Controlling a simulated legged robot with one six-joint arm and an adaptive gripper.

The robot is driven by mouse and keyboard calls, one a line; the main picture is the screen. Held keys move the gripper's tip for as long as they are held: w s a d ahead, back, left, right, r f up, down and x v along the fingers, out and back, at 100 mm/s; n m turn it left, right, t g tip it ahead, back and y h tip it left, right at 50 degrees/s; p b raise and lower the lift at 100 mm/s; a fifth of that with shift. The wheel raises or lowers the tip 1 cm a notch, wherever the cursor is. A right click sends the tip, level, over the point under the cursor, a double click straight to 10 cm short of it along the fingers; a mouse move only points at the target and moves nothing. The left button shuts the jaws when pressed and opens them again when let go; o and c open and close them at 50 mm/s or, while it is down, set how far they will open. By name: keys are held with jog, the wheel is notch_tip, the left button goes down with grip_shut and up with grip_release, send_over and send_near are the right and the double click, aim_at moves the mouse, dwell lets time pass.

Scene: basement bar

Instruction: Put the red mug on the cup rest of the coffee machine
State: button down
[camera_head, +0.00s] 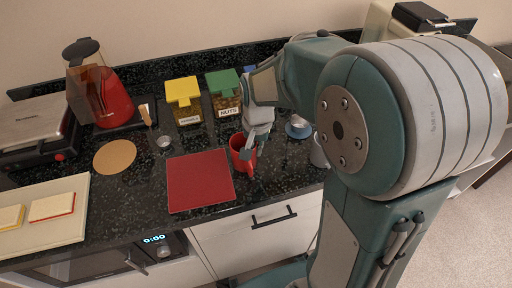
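The red mug (237,145) stands on the dark speckled counter, just right of a red square mat. My gripper (250,145) reaches down at the mug, with its finger parts overlapping the mug's right side and rim. I cannot tell whether the fingers grip the mug or only stand around it. A cream appliance with a black top (420,15) at the upper right may be the coffee machine. My arm hides most of it, and no cup rest can be seen.
The red mat (200,181), a round tan board (115,156), a yellow-lidded jar (184,98) and a green-lidded nuts jar (224,91) are on the counter. A blue-and-white cup (298,128) is right of my gripper. A red appliance (98,88) stands at left.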

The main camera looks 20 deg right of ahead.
jog(key=shift+f, duration=0.1)
jog(key=c, duration=0.8)
grip_release()
